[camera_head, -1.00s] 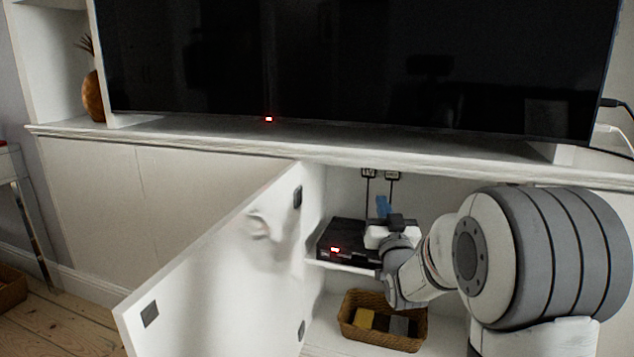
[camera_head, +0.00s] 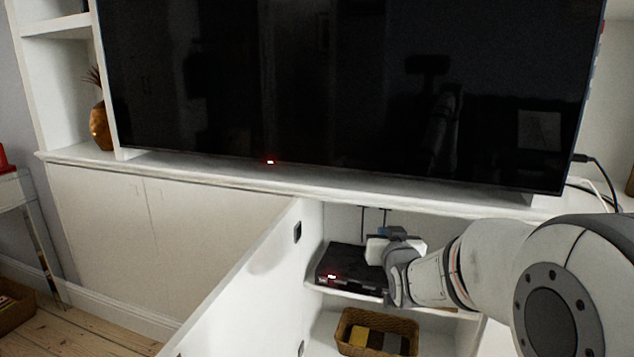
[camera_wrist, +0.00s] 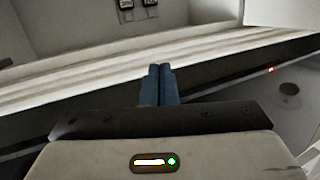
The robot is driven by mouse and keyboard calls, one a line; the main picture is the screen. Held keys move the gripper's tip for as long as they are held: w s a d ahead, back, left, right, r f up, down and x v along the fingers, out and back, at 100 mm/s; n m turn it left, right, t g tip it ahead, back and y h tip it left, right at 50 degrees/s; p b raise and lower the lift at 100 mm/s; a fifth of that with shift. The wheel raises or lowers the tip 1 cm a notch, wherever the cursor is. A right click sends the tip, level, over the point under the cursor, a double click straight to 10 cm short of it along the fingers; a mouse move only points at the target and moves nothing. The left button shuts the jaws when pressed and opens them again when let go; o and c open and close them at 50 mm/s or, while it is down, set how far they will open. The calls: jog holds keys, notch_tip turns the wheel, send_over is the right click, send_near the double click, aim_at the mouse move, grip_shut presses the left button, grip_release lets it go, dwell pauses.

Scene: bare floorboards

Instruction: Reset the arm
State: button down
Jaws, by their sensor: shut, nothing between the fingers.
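My arm reaches from the right of the head view into the open cabinet. My gripper (camera_wrist: 160,72) shows in the wrist view with its two blue fingers together and nothing between them. In the head view its wrist is in front of and above the right part of a black box (camera_head: 345,268) with a red light, on the cabinet's upper shelf. The fingertips are mostly hidden there. I cannot tell whether the gripper touches the box.
The white cabinet door (camera_head: 250,290) stands open to the left of my arm. A wicker basket (camera_head: 408,326) with several items sits below the shelf. A large television (camera_head: 340,90) stands on the ledge (camera_head: 220,182) above. Bare floorboards (camera_head: 95,325) lie at lower left.

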jog(key=s+r+g+p, duration=0.4)
jog(key=s+r+p, duration=0.2)
jog(key=s+p, duration=0.2)
jog(key=s+r+g+p, duration=0.5)
jog(key=s+p, duration=0.4)
jog(key=s, duration=0.4)
jog(key=s+r+g+p, duration=0.4)
jog(key=s+r+p, duration=0.2)
jog(key=s+p, duration=0.3)
jog(key=shift+s+r+g, duration=0.35)
jog(key=shift+s+g, duration=0.05)
jog(key=shift+s, duration=0.25)
